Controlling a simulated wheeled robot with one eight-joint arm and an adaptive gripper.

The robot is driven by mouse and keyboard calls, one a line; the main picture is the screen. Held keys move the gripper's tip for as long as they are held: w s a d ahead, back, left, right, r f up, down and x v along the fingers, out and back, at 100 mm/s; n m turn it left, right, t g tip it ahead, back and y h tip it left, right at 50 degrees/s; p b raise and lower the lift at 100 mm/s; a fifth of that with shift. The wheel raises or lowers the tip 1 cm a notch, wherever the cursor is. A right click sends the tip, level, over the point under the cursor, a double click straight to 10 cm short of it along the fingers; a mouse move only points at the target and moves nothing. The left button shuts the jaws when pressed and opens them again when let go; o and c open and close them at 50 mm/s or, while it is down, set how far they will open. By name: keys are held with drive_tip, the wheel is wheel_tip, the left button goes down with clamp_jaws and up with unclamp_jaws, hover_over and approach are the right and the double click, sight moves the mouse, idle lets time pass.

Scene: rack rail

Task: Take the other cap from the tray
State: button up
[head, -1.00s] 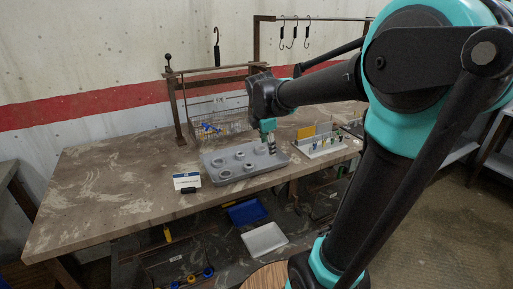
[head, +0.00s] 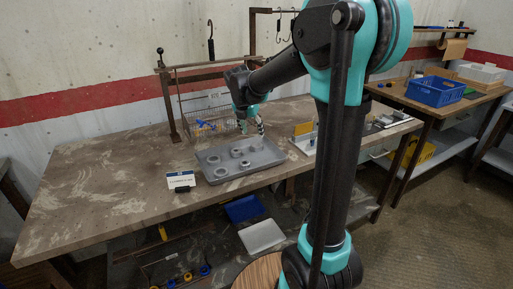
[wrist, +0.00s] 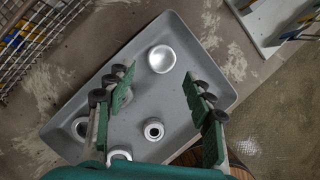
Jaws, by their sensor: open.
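The grey tray (head: 270,160) lies on the workbench with several round grey pieces in it. In the wrist view, the tray (wrist: 190,28) fills the middle. A smooth, pale round piece, likely the cap (wrist: 161,58), lies near its far end. A ring-like piece with a dark central hole (wrist: 153,129) lies nearer. My gripper (wrist: 158,95) is open and empty above the tray, its green-padded fingers spread to either side of these pieces. In the head view my gripper (head: 250,126) hangs over the tray's back part.
More ring pieces (wrist: 80,127) sit on the tray's left, one (wrist: 119,155) partly hidden by my gripper. A wire basket (wrist: 40,35) stands close on the left. A white rack (wrist: 275,22) is on the right. A small sign (head: 181,180) stands left of the tray.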

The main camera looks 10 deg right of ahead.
sight(257, 144)
drive_tip(key=shift+s+x, duration=0.2)
drive_tip(key=shift+x, duration=3.8)
drive_tip(key=shift+c, duration=0.2)
drive_tip(key=c, duration=0.8)
drive_tip(key=shift+r, duration=0.1)
